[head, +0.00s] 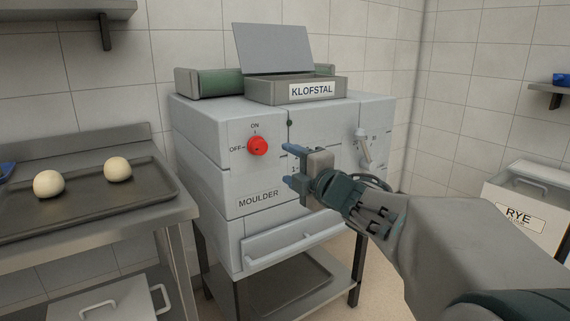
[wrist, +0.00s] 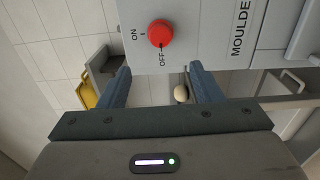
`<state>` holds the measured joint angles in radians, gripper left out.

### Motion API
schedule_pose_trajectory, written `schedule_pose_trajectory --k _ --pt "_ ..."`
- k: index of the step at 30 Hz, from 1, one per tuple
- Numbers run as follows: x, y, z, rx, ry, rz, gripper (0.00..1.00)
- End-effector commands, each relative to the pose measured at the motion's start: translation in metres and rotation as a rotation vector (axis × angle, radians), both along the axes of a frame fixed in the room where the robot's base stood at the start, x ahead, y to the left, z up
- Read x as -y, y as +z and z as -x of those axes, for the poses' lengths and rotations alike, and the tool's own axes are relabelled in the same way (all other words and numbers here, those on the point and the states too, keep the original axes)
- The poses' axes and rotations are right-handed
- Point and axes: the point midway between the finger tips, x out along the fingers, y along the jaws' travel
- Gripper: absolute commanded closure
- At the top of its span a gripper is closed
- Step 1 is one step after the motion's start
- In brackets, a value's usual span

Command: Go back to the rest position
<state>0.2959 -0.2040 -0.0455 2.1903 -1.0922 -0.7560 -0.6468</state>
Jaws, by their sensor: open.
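The red knob (head: 258,146) sits on the front of the grey moulder (head: 262,196), between the words ON above and OFF to its left. In the wrist view, the red knob (wrist: 160,33) shows a dark mark on the side towards OFF. My gripper (head: 289,165) is open and empty in front of the moulder, just right of the knob and apart from it. In the wrist view, the two blue fingers of my gripper (wrist: 160,82) stand apart below the knob. Part of the moulder's front is hidden behind my gripper and arm.
A dark tray (head: 85,197) with two dough balls (head: 118,169) lies on the steel table at left. A second, grey-white switch (head: 364,147) is on the moulder's right side. A RYE bin (head: 520,216) stands at right. Floor shows between moulder and bin.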

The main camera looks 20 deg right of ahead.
Motion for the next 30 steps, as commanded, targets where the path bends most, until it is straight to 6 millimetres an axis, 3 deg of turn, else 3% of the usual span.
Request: schedule_pose_trajectory --k 12,17,24,30 --pt "0.002 0.0 0.006 0.0 -0.001 -0.001 0.41" --pt "0.007 0.013 0.006 -0.03 -0.051 -0.048 0.41" --pt "0.03 0.043 0.016 -0.21 -0.316 -0.321 0.41" --pt "0.04 0.046 0.046 -0.418 -0.562 -0.594 0.41"
